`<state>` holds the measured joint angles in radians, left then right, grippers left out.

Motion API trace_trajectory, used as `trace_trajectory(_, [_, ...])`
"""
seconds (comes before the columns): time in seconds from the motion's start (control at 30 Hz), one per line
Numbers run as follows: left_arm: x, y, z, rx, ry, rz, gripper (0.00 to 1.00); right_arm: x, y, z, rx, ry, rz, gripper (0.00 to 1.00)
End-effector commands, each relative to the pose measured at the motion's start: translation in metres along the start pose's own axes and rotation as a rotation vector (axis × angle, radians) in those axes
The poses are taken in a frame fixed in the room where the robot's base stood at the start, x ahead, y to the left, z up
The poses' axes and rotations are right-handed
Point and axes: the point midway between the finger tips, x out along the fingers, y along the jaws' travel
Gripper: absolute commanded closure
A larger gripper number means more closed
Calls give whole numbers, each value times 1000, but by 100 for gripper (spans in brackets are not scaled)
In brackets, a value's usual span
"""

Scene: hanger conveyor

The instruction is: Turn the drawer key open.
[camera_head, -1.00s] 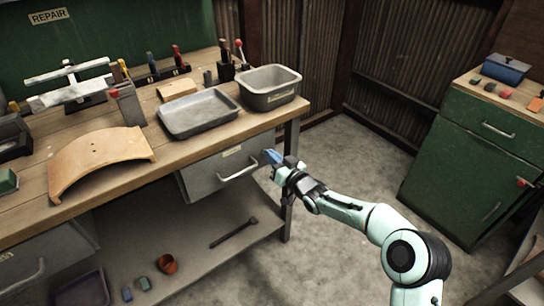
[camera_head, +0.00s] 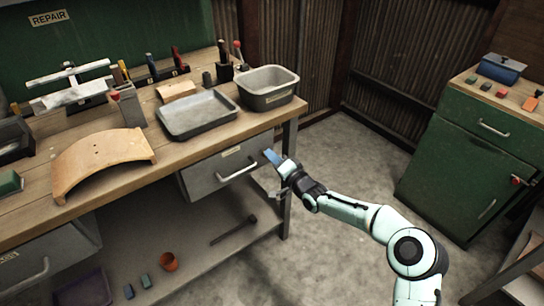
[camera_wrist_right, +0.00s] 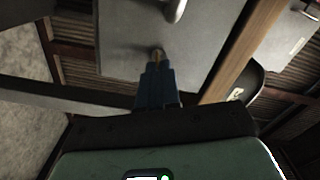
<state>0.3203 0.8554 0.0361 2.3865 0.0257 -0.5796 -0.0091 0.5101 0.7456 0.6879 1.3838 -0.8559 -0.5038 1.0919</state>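The grey drawer (camera_head: 205,178) sits under the right end of the workbench, with a curved handle (camera_head: 237,174) on its front. My right gripper (camera_head: 271,157) is at the right end of the drawer front, its blue fingers pointing at it. In the right wrist view, the small brass key (camera_wrist_right: 158,54) shows at the tips of the blue fingers (camera_wrist_right: 157,72), which are close together around it. The key's lock is mostly hidden by the fingertips. The drawer's grey front (camera_wrist_right: 120,45) fills the upper part of that view. My left gripper is not in view.
The workbench (camera_head: 130,185) carries a grey tray (camera_head: 198,113), a grey tub (camera_head: 269,88) and a curved wooden piece (camera_head: 103,160). The bench leg (camera_head: 289,180) stands close beside my right gripper. A green cabinet (camera_head: 460,165) stands at right, with open floor between.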

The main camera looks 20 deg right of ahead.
Motion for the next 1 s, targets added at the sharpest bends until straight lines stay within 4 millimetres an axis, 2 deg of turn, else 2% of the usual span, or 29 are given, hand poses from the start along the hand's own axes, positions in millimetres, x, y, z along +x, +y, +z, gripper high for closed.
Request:
trace_trajectory(0.2, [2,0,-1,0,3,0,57,0,3,1,185,-1,1,100])
trace_trajectory(0.5, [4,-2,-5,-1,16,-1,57,0,4,2,358,-1,1,100])
trace_trajectory(1.0, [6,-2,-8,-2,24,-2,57,0,4,2,434,-2,1,100])
